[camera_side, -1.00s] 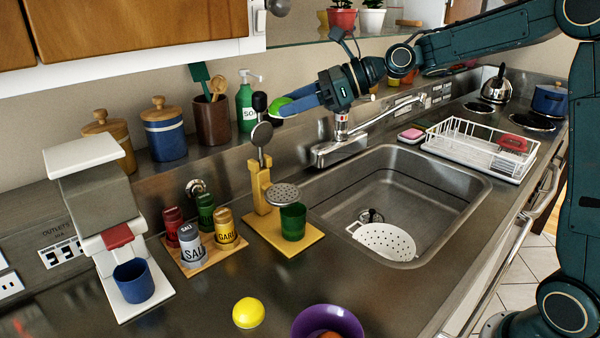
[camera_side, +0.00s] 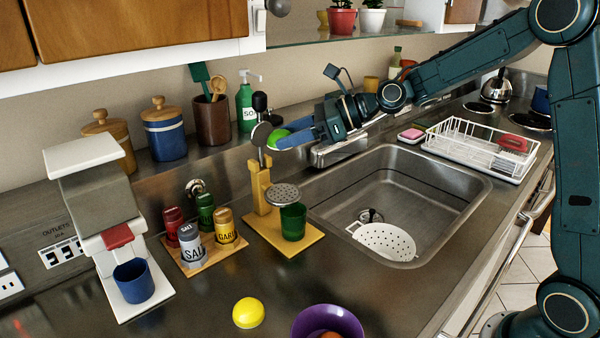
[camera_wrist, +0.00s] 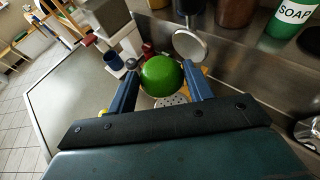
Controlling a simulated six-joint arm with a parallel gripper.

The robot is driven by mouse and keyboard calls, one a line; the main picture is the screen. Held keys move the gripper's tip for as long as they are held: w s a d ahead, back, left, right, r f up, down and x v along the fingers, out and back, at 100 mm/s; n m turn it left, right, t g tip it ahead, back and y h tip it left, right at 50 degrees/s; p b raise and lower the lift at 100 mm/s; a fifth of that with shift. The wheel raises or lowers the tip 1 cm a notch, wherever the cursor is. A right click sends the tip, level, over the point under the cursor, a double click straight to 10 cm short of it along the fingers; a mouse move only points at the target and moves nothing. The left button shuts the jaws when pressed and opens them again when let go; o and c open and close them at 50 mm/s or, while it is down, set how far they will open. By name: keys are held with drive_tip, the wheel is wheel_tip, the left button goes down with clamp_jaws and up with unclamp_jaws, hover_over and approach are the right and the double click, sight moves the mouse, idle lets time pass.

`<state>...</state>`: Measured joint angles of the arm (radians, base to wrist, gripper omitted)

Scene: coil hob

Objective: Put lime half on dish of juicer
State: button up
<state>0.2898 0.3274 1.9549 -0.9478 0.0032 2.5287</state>
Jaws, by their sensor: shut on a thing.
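The green lime half (camera_side: 279,139) is held between the blue fingers of my gripper (camera_side: 287,141). In the wrist view the lime half (camera_wrist: 161,76) shows its round side between the fingertips (camera_wrist: 160,88). The yellow juicer (camera_side: 262,196) stands on its yellow base, with its grey perforated dish (camera_side: 284,194) over a green cup (camera_side: 293,222). The held lime is above the dish, apart from it, beside the juicer's round press plate. In the wrist view the dish (camera_wrist: 172,101) is partly hidden behind the lime.
A spice rack (camera_side: 213,256) with several shakers stands left of the juicer. A yellow lemon half (camera_side: 248,313) and a purple bowl (camera_side: 327,323) are in front. The sink (camera_side: 420,190) lies to the right. The tap (camera_side: 345,150) is partly hidden by my arm.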

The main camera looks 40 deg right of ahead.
sight(294, 193)
drive_tip(key=shift+f, duration=5.8)
drive_tip(key=shift+f, duration=0.1)
drive_tip(key=o, duration=1)
drive_tip(key=shift+c, duration=0.2)
drive_tip(key=shift+d+r, duration=0.1)
drive_tip(key=shift+r, duration=0.1)
drive_tip(key=shift+s+d+r, duration=0.25)
drive_tip(key=shift+s+d, duration=0.2)
drive_tip(key=shift+s, duration=0.05)
drive_tip(key=v, duration=1)
drive_tip(key=shift+s, duration=0.15)
drive_tip(key=shift+r, duration=0.1)
